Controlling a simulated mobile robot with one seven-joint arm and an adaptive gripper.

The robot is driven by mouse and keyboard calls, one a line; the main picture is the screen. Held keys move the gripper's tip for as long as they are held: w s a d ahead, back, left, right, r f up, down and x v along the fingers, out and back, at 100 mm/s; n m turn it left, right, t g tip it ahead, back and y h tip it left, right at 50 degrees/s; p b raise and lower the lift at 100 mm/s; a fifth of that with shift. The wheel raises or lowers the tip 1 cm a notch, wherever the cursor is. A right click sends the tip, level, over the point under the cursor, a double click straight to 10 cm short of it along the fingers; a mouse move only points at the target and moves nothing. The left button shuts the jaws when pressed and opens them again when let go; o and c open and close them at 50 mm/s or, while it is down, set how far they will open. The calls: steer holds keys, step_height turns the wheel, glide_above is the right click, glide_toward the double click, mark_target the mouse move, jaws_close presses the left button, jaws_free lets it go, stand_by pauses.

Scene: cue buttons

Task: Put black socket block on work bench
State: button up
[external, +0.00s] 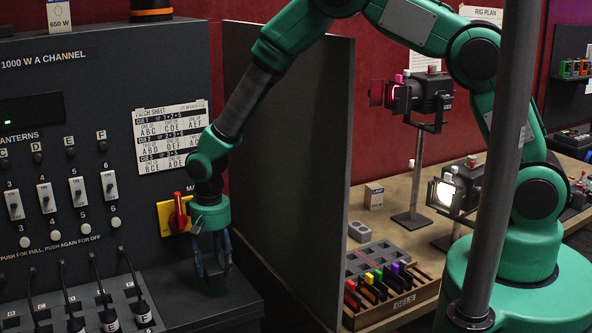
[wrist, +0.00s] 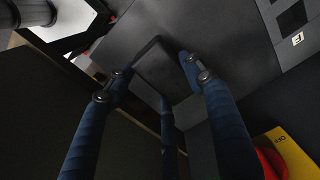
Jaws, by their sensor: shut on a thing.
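My gripper (external: 211,272) points down at the front right of the dark dimmer console, left of the tall grey partition. It is shut on the black socket block, a dark block (wrist: 165,72) between the fingertips in the wrist view. In the external view the block is hard to make out against the dark console ledge (external: 200,295). I cannot tell whether it touches the ledge. The wooden work bench (external: 395,240) is on the far side of the partition.
The partition (external: 290,170) stands between my gripper and the bench. A red knob on a yellow plate (external: 174,214) is just behind my gripper. The bench holds a grey block with holes (external: 360,231), a gels rack (external: 385,285), a small box (external: 374,197) and lamps on stands (external: 430,95).

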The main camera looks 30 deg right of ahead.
mark_target(215, 264)
steer(key=shift+f+p, duration=0.35)
steer(key=shift+f, duration=1.65)
steer(key=shift+f, duration=0.2)
steer(key=o, duration=1.4)
steer(key=shift+c, duration=0.2)
steer(key=shift+r, duration=0.15)
step_height(215, 264, up, 12)
steer(key=shift+r+b, duration=0.1)
steer(key=shift+b, duration=0.95)
steer(key=shift+o, duration=0.5)
